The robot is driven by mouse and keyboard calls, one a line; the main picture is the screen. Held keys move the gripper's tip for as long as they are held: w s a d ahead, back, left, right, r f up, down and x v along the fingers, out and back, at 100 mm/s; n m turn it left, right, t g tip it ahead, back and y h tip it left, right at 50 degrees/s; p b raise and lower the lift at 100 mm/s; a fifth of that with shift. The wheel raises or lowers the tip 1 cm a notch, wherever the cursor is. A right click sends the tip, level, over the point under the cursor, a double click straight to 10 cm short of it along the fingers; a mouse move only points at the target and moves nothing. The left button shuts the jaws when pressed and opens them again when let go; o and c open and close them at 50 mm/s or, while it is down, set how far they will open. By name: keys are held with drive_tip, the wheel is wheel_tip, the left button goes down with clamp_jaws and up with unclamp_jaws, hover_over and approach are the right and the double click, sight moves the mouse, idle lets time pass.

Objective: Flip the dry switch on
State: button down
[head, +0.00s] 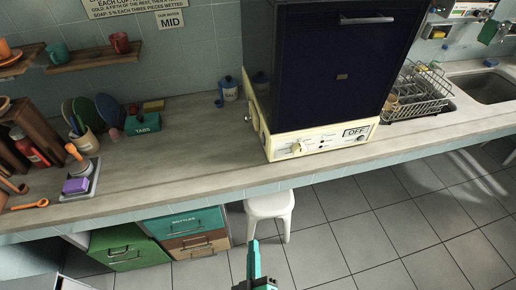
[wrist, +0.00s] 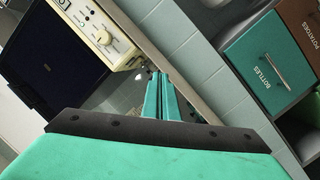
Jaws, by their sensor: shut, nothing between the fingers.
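The dark blue machine (head: 345,70) stands on the counter with a cream control panel (head: 311,145) along its lower front. The panel has a round knob (head: 296,148) at its left and a sign reading OFF (head: 355,132) at its right. Small dark marks lie between them; I cannot tell which is the dry switch or how it is set. My gripper (head: 254,243) is shut and empty, in front of the counter and apart from the panel. In the wrist view, the teal fingers (wrist: 159,76) are together, with the cream panel (wrist: 97,33) beyond at upper left.
A white stool (head: 270,207) stands under the counter edge, beside the drawers (head: 185,222). The tiled floor (head: 400,225) at right is open.

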sight(263, 139)
drive_tip(key=w+a+r+n, duration=0.1)
drive_tip(key=w+r+n, duration=0.1)
drive_tip(key=w, duration=0.6)
drive_tip(key=w+a+r+n, duration=0.1)
drive_tip(key=w+r+n, duration=0.2)
drive_tip(key=w, duration=0.5)
drive_tip(key=w+a+r+n+t, duration=0.1)
drive_tip(key=w+r+n, duration=0.1)
drive_tip(key=w, duration=0.6)
drive_tip(key=shift+w+r+n, duration=0.25)
drive_tip(key=shift+w+n, duration=0.05)
drive_tip(key=shift+n, duration=0.4)
drive_tip(key=shift+w, duration=0.1)
drive_tip(key=w, duration=1)
drive_tip(key=shift+a+f, duration=0.1)
drive_tip(key=shift+w+d+f, duration=0.15)
drive_tip(key=shift+d, duration=0.9)
drive_tip(key=shift+w+d+f, duration=0.1)
drive_tip(key=shift+w+d, duration=0.05)
drive_tip(key=shift+d, duration=0.3)
drive_tip(key=shift+w+d+f, duration=0.1)
drive_tip(key=shift+d, duration=0.35)
